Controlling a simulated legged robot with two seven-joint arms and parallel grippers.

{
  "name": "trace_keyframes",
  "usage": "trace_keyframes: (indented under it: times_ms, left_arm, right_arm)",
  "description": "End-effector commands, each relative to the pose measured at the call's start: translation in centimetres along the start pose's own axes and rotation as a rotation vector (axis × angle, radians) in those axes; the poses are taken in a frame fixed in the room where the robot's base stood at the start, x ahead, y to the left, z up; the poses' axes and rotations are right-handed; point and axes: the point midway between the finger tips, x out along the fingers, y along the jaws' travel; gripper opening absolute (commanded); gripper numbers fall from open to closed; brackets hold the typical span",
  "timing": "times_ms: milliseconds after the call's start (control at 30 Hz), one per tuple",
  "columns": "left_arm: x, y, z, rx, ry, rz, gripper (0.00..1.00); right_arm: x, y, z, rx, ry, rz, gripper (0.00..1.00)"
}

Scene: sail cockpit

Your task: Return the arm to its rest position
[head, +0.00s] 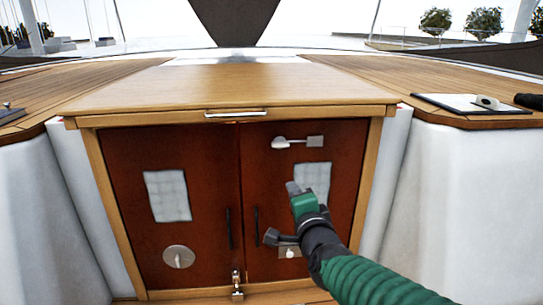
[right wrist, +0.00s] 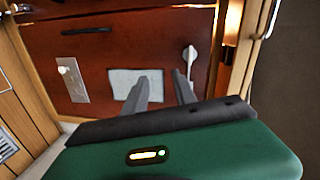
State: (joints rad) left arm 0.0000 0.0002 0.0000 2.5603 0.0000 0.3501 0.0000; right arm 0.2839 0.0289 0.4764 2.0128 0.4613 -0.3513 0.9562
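My right arm enters from the lower right in the head view, with its green and black gripper (head: 293,187) in front of the right cabinet door (head: 285,205). In the right wrist view the gripper (right wrist: 158,78) has its two grey fingers apart, with nothing between them. The fingers point toward the red-brown door (right wrist: 130,50), and in that view they overlap the lower edge of a pale panel (right wrist: 130,80). I cannot tell how far the fingertips are from the door. My left gripper is not in view.
Both doors look shut. The left door (head: 120,180) has a round plate (head: 179,257). A lever latch (head: 296,142), black handles (head: 256,226) and a bottom latch (head: 237,285) stick out. A clipboard (head: 460,104) lies on the right bench. The wooden top (head: 230,85) is clear.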

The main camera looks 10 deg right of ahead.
Motion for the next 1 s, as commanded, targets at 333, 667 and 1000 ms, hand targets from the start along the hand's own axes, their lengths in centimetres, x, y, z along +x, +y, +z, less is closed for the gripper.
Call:
trace_keyframes:
  times_ms: [333,667,1000]
  left_arm:
    - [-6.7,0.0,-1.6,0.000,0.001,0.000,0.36]
    - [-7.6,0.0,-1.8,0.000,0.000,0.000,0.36]
    - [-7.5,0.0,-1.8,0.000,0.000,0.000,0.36]
  right_arm:
    - [-15.4,24.0,0.5,-0.961,-0.631,0.696,0.33]
    - [-24.3,30.0,-0.5,-1.183,-0.969,0.840,0.33]
    - [-24.1,29.9,-0.4,-1.180,-0.962,0.838,0.33]
